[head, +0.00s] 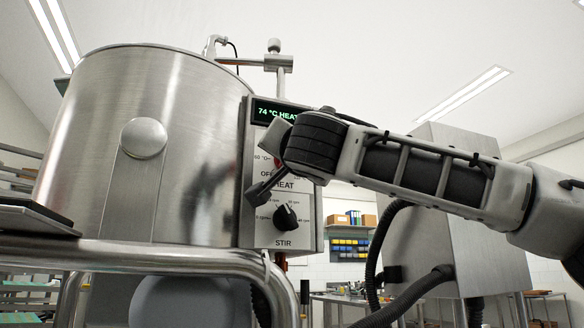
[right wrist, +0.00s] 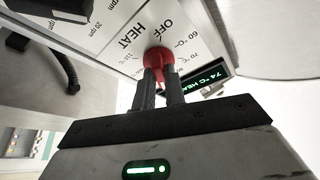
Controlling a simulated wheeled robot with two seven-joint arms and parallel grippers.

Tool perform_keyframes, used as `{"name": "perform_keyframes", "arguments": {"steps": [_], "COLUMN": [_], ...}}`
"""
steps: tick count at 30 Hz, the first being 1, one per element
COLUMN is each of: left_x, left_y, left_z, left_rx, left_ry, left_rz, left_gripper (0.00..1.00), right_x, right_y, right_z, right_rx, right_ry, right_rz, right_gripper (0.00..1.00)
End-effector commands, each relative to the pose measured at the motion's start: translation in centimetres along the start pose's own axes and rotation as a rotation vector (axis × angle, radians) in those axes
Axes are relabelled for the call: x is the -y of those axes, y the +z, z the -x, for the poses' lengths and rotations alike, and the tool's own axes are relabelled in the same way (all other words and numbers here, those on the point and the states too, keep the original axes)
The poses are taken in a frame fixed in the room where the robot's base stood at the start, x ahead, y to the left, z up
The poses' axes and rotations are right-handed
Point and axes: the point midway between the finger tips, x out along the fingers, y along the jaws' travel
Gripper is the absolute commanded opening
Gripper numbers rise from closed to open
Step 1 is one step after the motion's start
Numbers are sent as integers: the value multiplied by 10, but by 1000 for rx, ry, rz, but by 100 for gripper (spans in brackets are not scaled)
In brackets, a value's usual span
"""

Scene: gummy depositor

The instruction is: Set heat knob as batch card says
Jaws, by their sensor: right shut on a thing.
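The red heat knob (right wrist: 157,58) sits on the control panel, among the printed marks OFF, 60 °C and 70 °C. In the right wrist view my right gripper (right wrist: 161,82) is shut on it. In the head view my right gripper (head: 274,163) covers most of the dial, and only a sliver of red shows. The fingers hide where the knob points. The green display (head: 275,112) above reads 74 °C HEAT; it also shows in the right wrist view (right wrist: 208,81). I see no batch card.
The black STIR knob (head: 286,216) is just below the heat dial. A large steel kettle (head: 185,150) stands left of the panel, with a steel tube rail (head: 150,257) in front. A grey metal box (head: 470,240) with black hoses stands to the right.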

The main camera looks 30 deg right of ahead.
Motion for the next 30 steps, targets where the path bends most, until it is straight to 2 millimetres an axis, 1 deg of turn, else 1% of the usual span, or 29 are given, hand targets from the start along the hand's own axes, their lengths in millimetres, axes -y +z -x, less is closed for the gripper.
{"name": "perform_keyframes", "arguments": {"steps": [1,6,12,19,30], "left_x": [0,-3,-3,-4,-4], "left_y": [1,-4,-4,-6,-5], "left_z": [0,1,1,2,3], "left_rx": [-9,-34,-41,-48,-46], "left_ry": [4,10,12,14,15], "left_rz": [-1,-2,-2,-3,-1], "left_gripper": [36,36,36,36,36], "right_x": [0,2,3,3,3], "right_y": [4,3,2,2,1], "right_z": [1,0,0,0,0], "right_rx": [3,4,5,5,5], "right_ry": [14,59,94,112,115], "right_rz": [-33,-139,-223,-269,-276], "right_gripper": [0,0,0,0,0]}}
